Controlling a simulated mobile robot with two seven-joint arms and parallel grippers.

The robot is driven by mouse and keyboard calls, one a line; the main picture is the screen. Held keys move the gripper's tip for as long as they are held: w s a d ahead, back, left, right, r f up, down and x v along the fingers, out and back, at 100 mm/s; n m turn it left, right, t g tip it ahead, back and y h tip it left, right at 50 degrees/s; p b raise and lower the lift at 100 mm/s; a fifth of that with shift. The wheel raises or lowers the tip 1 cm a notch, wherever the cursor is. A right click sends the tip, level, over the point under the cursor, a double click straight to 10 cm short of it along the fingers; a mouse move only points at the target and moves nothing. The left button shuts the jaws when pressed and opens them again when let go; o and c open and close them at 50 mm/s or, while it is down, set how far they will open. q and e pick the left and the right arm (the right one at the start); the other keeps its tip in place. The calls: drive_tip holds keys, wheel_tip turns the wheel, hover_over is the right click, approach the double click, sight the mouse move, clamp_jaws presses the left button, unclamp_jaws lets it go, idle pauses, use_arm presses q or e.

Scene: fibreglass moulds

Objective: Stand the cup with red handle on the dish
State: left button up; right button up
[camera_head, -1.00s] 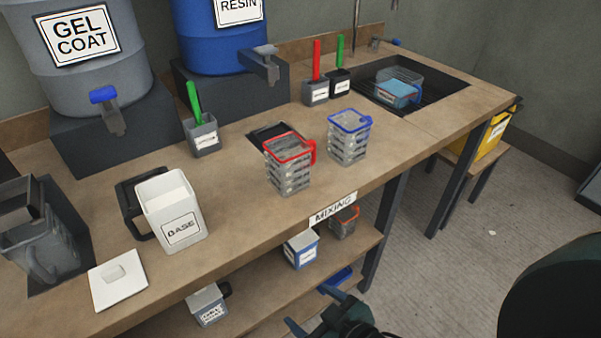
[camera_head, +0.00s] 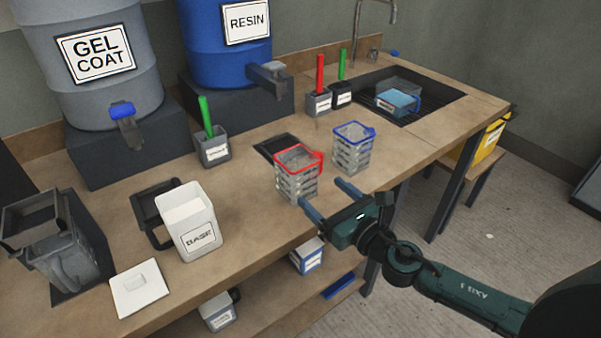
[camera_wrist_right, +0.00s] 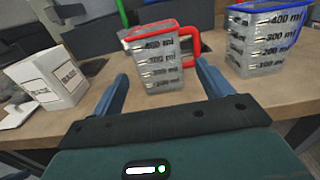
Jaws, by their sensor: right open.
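The cup with red handle (camera_head: 297,181) is clear, with a red rim and measuring marks. It stands upright near the front edge of the bench, handle to the right. In the right wrist view the cup (camera_wrist_right: 160,66) shows between and beyond the finger tips. My right gripper (camera_head: 329,198) is open and empty, just in front of the cup, its fingers pointing at it. A dark flat square (camera_head: 268,147) lies behind the cup, partly hidden by it; I cannot tell for certain whether it is the dish. My left gripper is not in view.
A blue-rimmed clear cup (camera_head: 353,150) stands close to the right. A white BASE tub (camera_head: 190,225) and a white lid (camera_head: 141,288) are to the left. A holder with a green-handled tool (camera_head: 213,149) stands behind. The sink (camera_head: 440,94) is at the far right.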

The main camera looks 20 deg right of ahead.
sight(308, 181)
drive_tip(key=x, duration=0.4)
drive_tip(key=shift+w+a+p, duration=0.1)
drive_tip(key=shift+w+p, duration=0.1)
drive_tip(key=shift+p, duration=0.1)
drive_tip(key=x, duration=0.5)
drive_tip(key=shift+a+p, duration=0.25)
drive_tip(key=shift+p, duration=0.1)
drive_tip(key=c, duration=0.8)
